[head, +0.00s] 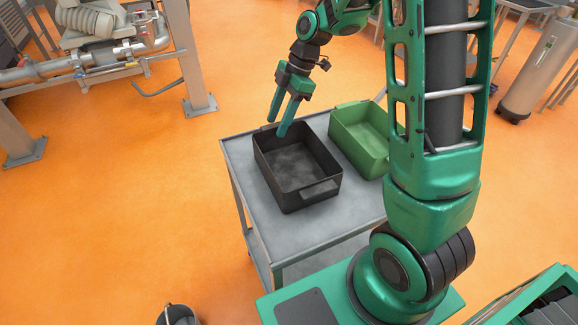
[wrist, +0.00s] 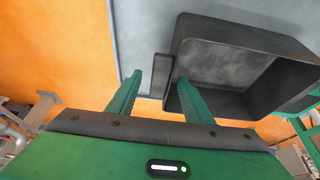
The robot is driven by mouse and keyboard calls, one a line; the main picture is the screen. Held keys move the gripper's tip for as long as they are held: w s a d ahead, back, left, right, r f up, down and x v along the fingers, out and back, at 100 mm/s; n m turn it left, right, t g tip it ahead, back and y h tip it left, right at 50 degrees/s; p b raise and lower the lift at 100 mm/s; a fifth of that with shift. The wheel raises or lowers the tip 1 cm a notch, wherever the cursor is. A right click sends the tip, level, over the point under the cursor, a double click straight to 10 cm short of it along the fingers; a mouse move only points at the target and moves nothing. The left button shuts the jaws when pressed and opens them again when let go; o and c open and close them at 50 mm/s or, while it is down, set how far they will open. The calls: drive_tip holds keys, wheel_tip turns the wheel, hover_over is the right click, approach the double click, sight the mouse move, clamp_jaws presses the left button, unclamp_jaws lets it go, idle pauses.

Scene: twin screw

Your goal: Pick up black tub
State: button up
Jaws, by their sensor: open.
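The black tub (head: 295,168) stands upright and empty on the grey cart, with a flat handle at its near end and one at its far end. In the wrist view the tub (wrist: 225,62) fills the upper right. My gripper (head: 276,127) is open and points down at the tub's far end. In the wrist view the far handle (wrist: 160,76) shows between the two fingertips, with one finger on the outer side and one on the tub side. I cannot tell how far the fingertips reach below the rim, or whether they touch it.
A green tub (head: 362,135) stands on the cart just right of the black one, partly behind my arm. The cart top (head: 240,160) is bare along its left and front edges. Piping machinery (head: 100,50) stands at the upper left. Orange floor lies open on the left.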

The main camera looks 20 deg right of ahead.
drive_tip(key=shift+f, duration=0.25)
idle(0.3)
drive_tip(key=shift+c, duration=0.3)
clamp_jaws()
